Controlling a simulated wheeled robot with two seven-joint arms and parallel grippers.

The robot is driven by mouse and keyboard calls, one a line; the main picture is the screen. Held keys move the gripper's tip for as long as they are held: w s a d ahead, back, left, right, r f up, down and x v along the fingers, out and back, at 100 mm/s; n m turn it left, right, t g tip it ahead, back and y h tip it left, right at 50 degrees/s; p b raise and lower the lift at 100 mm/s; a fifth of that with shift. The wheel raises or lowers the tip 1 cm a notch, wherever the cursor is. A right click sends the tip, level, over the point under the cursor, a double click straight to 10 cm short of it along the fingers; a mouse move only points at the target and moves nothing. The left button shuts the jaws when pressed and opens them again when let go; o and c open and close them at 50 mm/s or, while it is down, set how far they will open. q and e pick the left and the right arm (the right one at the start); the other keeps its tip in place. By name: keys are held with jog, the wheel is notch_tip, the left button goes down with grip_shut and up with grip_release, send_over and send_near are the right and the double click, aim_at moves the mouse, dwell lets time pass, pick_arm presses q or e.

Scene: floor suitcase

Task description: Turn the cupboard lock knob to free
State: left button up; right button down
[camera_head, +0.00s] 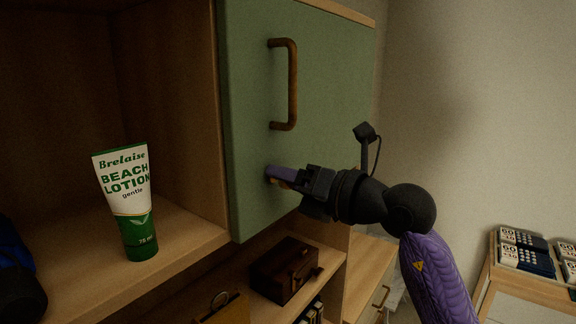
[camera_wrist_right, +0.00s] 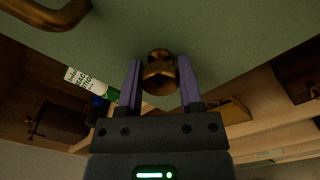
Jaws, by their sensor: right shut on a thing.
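The green cupboard door (camera_head: 330,90) is closed flat, with a brown bar handle (camera_head: 292,85) on its upper part. The lock knob (camera_wrist_right: 158,72) is a small brass-coloured piece low on the door, seen best in the right wrist view. My right gripper (camera_head: 272,174) reaches it from the right, with its purple fingers at the door's lower left. In the right wrist view the fingers (camera_wrist_right: 160,85) stand on both sides of the knob, shut on it. In the head view the fingers hide most of the knob. My left gripper is not in view.
A Beach Lotion tube (camera_head: 128,200) stands on the open wooden shelf left of the door. Below are a dark brown box (camera_head: 285,268) and a lower shelf. A tray of boxed items (camera_head: 525,250) is at the far right.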

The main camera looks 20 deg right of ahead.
jog(key=m+p, duration=0.2)
jog(key=p, duration=0.1)
jog(key=m+p, duration=0.3)
jog(key=p, duration=0.1)
jog(key=m+p, duration=0.3)
jog(key=shift+r+p, duration=0.25)
jog(key=shift+p, duration=0.1)
jog(key=shift+f+m+p, duration=0.2)
jog(key=shift+m+p, duration=0.9)
jog(key=shift+p, duration=0.2)
jog(key=shift+c, duration=1.2)
grip_release()
jog(key=b+v, duration=0.3)
jog(key=v, duration=0.7)
